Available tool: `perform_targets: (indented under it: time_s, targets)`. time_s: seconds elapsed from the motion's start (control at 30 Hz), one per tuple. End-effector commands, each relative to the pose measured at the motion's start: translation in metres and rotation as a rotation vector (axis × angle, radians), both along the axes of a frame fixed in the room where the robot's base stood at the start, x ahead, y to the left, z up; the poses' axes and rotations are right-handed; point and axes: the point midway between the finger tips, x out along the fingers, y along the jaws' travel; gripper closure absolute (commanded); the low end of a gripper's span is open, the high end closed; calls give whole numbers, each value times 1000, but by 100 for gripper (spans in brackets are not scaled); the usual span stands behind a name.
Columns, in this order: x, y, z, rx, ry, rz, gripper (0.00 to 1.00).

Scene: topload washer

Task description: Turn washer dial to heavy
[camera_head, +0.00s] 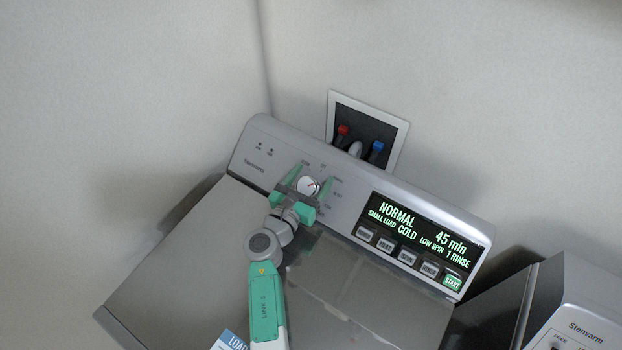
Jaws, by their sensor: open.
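The washer (170,265) is a grey top-loader with a tilted control panel along its back. Its dial (308,185) is a round white-silver knob with a small red mark, left of the display. Small labels ring the dial, too small to read. The display (420,232) reads NORMAL, SMALL LOAD, COLD, LOW SPIN, 1 RINSE and 45 min. My gripper (309,184) is open, with one green finger on each side of the dial. I cannot tell whether the fingers touch it. My gripper and wrist hide the panel just below the dial.
A row of buttons (407,257) runs under the display. A wall box (367,130) with red and blue valves is behind the panel. A second machine (590,315) stands at the lower right. Walls close off the left and back. My arm crosses the washer's lid.

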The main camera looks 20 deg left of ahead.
Motion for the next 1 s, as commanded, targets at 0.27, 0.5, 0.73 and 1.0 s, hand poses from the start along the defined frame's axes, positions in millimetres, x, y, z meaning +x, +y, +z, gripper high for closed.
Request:
perform_targets:
  time_s: [0.27, 0.5, 0.73, 1.0]
  targets:
    - [0, 0, 0, 1, 0, 0, 51]
    - [0, 0, 0, 2, 0, -2, 74]
    - [0, -1, -1, 41, -11, -51, 74]
    - [-1, -4, -3, 164, -33, -203, 74]
